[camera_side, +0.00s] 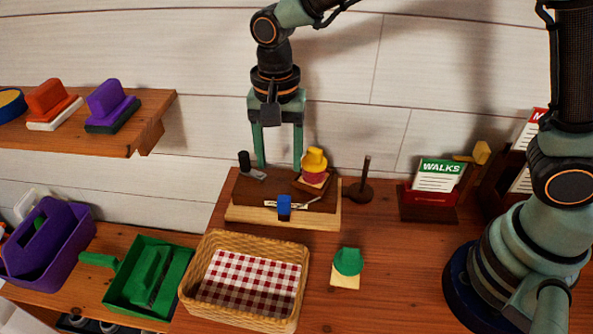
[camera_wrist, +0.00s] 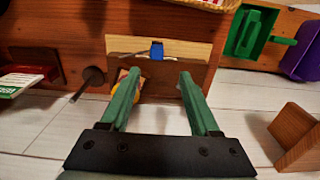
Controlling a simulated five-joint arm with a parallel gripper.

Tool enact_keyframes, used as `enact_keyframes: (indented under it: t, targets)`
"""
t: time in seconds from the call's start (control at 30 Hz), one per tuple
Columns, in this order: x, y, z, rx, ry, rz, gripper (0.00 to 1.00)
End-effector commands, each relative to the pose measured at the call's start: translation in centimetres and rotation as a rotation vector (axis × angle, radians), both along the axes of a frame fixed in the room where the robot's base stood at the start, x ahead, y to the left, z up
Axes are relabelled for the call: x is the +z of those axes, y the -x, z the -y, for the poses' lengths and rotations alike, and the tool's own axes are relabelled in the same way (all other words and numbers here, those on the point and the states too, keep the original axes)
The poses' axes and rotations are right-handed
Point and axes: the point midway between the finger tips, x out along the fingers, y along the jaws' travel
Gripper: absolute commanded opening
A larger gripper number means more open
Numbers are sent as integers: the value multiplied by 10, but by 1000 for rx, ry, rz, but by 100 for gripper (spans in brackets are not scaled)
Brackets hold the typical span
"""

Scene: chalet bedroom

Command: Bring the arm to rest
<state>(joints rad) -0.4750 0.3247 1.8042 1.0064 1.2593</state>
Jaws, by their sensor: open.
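My gripper (camera_side: 280,162) hangs pointing down over the back of a dark wooden board or box (camera_side: 250,192) that lies on a lighter wooden base. Its two green fingers are spread apart with nothing between them. In the wrist view, my gripper (camera_wrist: 155,78) also shows open, with the board (camera_wrist: 195,73) ahead of its fingertips. A yellow-topped stamp-like piece (camera_side: 315,160) stands on the board beside the right finger. Whether the fingers touch the board cannot be told.
A blue block (camera_side: 284,206) sits at the board's front. A wicker basket (camera_side: 196,284), green stamp (camera_side: 348,262) and green caddy (camera_side: 120,293) stand in front. A dark peg stand (camera_side: 360,190) and card holder (camera_side: 428,205) are right. A wall shelf (camera_side: 140,128) juts out left.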

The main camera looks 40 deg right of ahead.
Motion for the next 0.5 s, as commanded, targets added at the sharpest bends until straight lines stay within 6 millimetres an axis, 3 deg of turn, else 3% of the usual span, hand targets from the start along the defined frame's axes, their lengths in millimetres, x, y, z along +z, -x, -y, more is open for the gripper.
enact_keyframes:
  t: [0.17, 0.5]
  targets:
    - [11, 0, 0, 0, -1, 1, 62]
    - [13, 0, 1, 3, -1, 2, 62]
